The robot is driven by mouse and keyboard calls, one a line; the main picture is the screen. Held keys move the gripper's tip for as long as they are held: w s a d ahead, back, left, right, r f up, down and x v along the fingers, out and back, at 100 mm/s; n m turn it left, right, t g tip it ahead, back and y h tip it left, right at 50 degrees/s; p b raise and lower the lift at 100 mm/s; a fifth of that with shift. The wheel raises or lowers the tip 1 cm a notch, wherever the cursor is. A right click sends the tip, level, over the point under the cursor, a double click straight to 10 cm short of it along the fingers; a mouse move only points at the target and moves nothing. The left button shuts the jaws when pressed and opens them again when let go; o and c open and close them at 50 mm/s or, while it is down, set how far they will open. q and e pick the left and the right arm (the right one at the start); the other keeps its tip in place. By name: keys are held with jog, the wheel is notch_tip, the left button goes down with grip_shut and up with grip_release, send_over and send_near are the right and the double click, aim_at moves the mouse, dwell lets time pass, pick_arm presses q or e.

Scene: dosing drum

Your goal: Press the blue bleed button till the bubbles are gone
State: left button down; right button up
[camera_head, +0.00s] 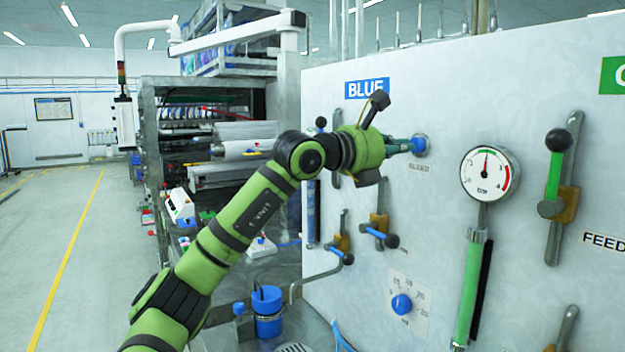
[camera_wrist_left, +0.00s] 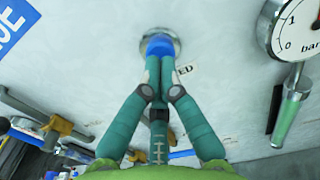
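The blue bleed button (camera_head: 421,145) sits in a round metal collar on the white panel, above the BLEED label (camera_head: 419,168). My left gripper (camera_head: 408,146) is in front of it, with its fingers pointing at the panel. In the left wrist view the fingertips (camera_wrist_left: 160,68) lie together, with nothing seen between them. They overlap the lower part of the button (camera_wrist_left: 160,46) and appear to touch it. How far the button is pushed in cannot be told. No bubbles can be made out. My right gripper is not in view.
A pressure gauge (camera_head: 490,174) stands right of the button, above a green tube (camera_head: 469,290). Blue-handled valves (camera_head: 380,236) and a blue knob (camera_head: 402,304) are below. A green-handled lever (camera_head: 555,170) is further right. A blue container (camera_head: 267,312) stands below the panel.

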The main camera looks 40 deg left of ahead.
pick_arm(q)
jog(key=shift+w+d, duration=0.1)
jog(key=shift+w, duration=0.1)
jog(key=shift+w+d+p, duration=0.2)
jog(key=shift+w+p, duration=0.3)
jog(key=shift+w, duration=0.1)
jog(key=shift+s, duration=0.15)
jog(key=shift+b+v, duration=0.75)
jog(key=shift+w, duration=0.3)
